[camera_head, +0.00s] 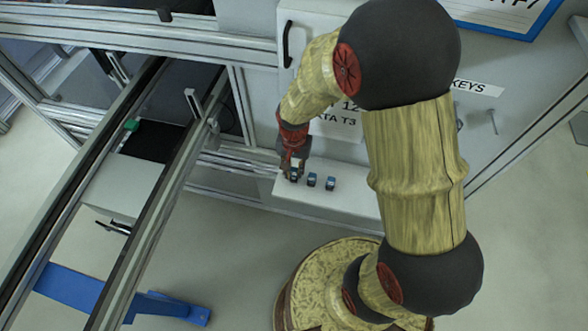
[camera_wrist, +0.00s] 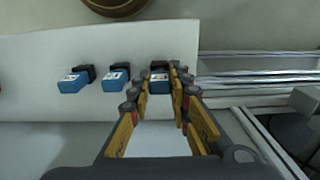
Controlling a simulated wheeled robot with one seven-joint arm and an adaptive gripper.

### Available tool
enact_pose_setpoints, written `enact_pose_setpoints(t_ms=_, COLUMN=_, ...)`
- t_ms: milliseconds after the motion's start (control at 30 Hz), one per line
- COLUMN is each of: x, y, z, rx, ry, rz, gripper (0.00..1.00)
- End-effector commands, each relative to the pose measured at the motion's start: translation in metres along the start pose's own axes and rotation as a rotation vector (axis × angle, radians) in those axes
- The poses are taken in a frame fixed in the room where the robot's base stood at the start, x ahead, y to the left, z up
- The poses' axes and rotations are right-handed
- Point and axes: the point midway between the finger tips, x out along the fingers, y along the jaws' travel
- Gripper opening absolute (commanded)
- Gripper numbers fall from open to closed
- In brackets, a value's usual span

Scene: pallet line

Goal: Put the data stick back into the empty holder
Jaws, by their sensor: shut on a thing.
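My gripper (camera_head: 294,160) is at the left end of a white shelf (camera_head: 345,203). In the wrist view its fingers (camera_wrist: 160,72) are closed on both sides of a blue and black data stick (camera_wrist: 159,85). This stick also shows just below the fingers in the head view (camera_head: 293,175). The fingers partly hide it, and I cannot tell whether it is seated in a holder or just above one. Two more blue and black pieces stand in line with it, one near (camera_wrist: 117,80) and one farther off (camera_wrist: 73,83).
A metal-framed conveyor (camera_head: 160,185) runs on the left of the head view. A white cabinet with a black handle (camera_head: 287,45) rises behind the shelf. Metal rails (camera_wrist: 250,88) lie right of the shelf in the wrist view. The shelf's front strip is bare.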

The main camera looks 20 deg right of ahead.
Motion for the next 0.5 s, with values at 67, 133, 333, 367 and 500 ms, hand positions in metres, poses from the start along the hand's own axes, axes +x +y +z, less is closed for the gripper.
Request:
enact_pose_setpoints(t_ms=67, x=0.0004, y=0.0000, z=0.0000, rx=0.000, ry=0.000, rz=0.000, gripper=0.06)
enact_pose_setpoints(t_ms=133, x=0.0012, y=0.0000, z=0.0000, rx=0.000, ry=0.000, rz=0.000, gripper=0.06)
enact_pose_setpoints(t_ms=333, x=0.0049, y=0.0001, z=0.0001, rx=0.000, ry=0.000, rz=0.000, gripper=0.06)
enact_pose_setpoints(t_ms=367, x=0.0055, y=0.0000, z=0.0000, rx=0.000, ry=0.000, rz=0.000, gripper=0.06)
enact_pose_setpoints(t_ms=500, x=0.0076, y=0.0000, z=0.0000, rx=0.000, ry=0.000, rz=0.000, gripper=0.06)
